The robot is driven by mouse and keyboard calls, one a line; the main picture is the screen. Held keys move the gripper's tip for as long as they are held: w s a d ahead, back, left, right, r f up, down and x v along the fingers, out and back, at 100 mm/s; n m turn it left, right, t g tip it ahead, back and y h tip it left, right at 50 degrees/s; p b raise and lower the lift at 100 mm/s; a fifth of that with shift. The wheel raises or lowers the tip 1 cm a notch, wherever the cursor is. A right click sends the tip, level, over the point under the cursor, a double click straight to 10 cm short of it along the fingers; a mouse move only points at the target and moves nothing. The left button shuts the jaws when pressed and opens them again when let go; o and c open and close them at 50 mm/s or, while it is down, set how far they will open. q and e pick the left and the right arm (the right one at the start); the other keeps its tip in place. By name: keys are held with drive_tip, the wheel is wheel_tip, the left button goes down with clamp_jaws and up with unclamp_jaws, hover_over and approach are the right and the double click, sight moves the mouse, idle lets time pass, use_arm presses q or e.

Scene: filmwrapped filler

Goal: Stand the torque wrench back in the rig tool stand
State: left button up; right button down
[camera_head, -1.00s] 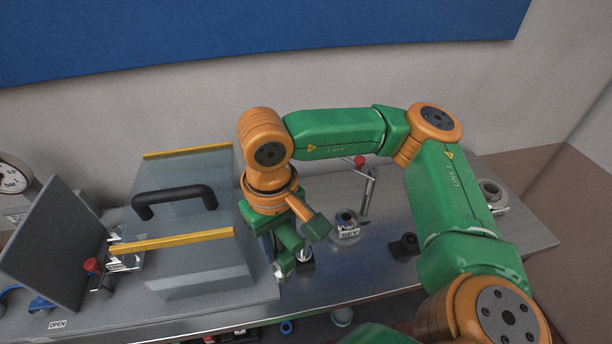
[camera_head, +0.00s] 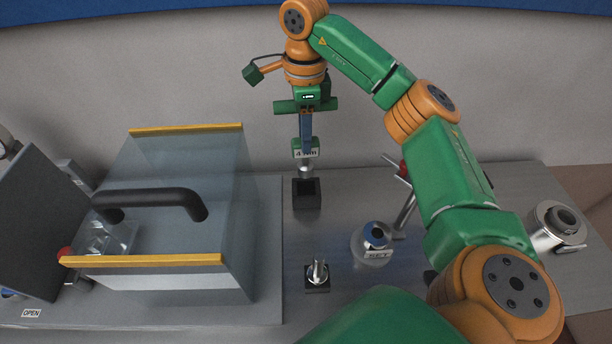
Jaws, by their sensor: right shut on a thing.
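My right gripper (camera_head: 306,112) points down at the back of the bench. It is shut on the torque wrench (camera_head: 306,150), which hangs upright with a green head labelled "4 Nm" and a silver lower end. The black square tool stand (camera_head: 306,200) is directly below, with a dark opening in its top. The wrench's silver end is at the stand's back rim in the picture; I cannot tell whether it touches or is above the opening. My left gripper is not in view.
A clear box with yellow edges and a black handle (camera_head: 150,198) stands to the left. A small black base with a metal fitting (camera_head: 317,277) is in front. A round "SET" device (camera_head: 372,243) and a silver cylinder (camera_head: 556,230) stand to the right. The wall is close behind.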

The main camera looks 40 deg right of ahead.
sight(306, 166)
drive_tip(key=shift+m, duration=0.5)
drive_tip(key=f+p, duration=0.1)
drive_tip(key=f, duration=0.3)
drive_tip(key=f+p, duration=0.1)
drive_tip(key=f, duration=0.4)
drive_tip(key=shift+d+f, duration=0.2)
drive_tip(key=shift+f, duration=0.1)
drive_tip(key=shift+w+f, duration=0.1)
drive_tip(key=shift+f, duration=0.25)
drive_tip(key=c, duration=0.5)
unclamp_jaws()
drive_tip(key=shift+r, duration=0.3)
wheel_tip(306, 166, up, 7)
drive_tip(key=shift+f+b, duration=0.15)
drive_tip(key=shift+b, duration=1.05)
wheel_tip(306, 166, up, 5)
drive_tip(key=shift+r+p, duration=0.1)
drive_tip(key=shift+p, duration=0.35)
